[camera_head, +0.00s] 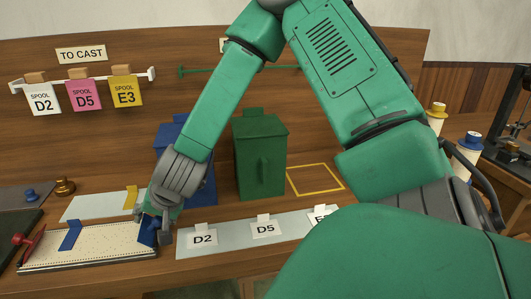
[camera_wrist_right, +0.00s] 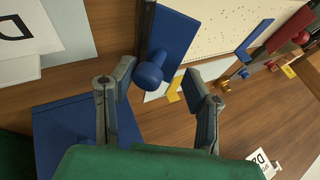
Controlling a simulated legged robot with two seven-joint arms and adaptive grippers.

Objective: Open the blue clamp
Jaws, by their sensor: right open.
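A blue plate with a round knob, which looks like the blue clamp (camera_head: 147,233), is at the right end of the white dotted board (camera_head: 105,245). In the right wrist view the blue clamp (camera_wrist_right: 172,40) shows its knob (camera_wrist_right: 149,72) toward me. My right gripper (camera_head: 152,222) is over that end of the board; in the wrist view the right gripper (camera_wrist_right: 163,80) is open, its fingers either side of the knob. I cannot tell whether they touch it. A second blue piece (camera_head: 71,235) is at the board's left part. My left gripper is not in view.
A red-handled part (camera_head: 25,240) is at the board's left end. A blue bin (camera_head: 205,187) and green bin (camera_head: 260,160) stand behind. A pale strip with D2 (camera_head: 202,238) and D5 cards lies to the right. A yellow tag (camera_head: 131,197) is behind the board.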

